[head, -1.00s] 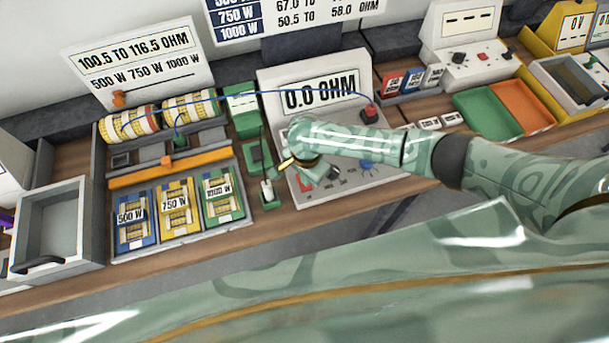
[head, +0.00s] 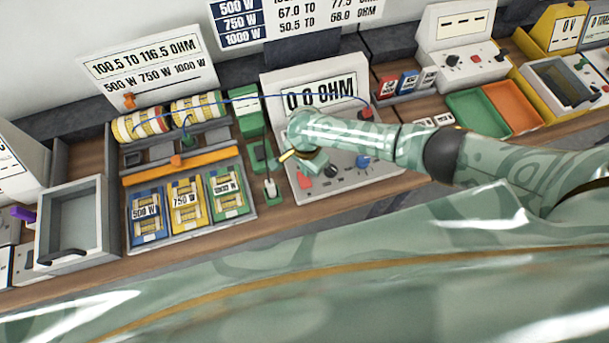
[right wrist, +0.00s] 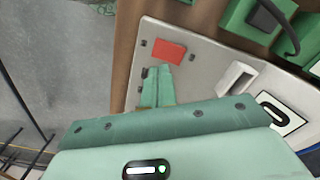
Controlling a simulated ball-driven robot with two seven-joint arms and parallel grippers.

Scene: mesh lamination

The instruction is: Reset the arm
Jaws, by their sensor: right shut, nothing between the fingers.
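My right gripper (head: 308,163) hangs over the grey ohm meter (head: 345,172), whose display (head: 320,94) reads about zero ohm. In the right wrist view my right gripper's fingers (right wrist: 157,88) are together and empty, close to a red patch (right wrist: 168,51) on the meter's grey panel (right wrist: 195,75). I cannot tell whether they touch the panel. My right arm comes in from the right and hides part of the meter. My left gripper is not in view.
Left of the meter stands a rack with yellow-white coils (head: 140,124), and blue, yellow and green 500, 750 and 1000 W packs. A blue wire (head: 285,97) runs to the meter. A grey bin (head: 75,222) stands left; green (head: 478,113) and orange (head: 512,103) trays lie right.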

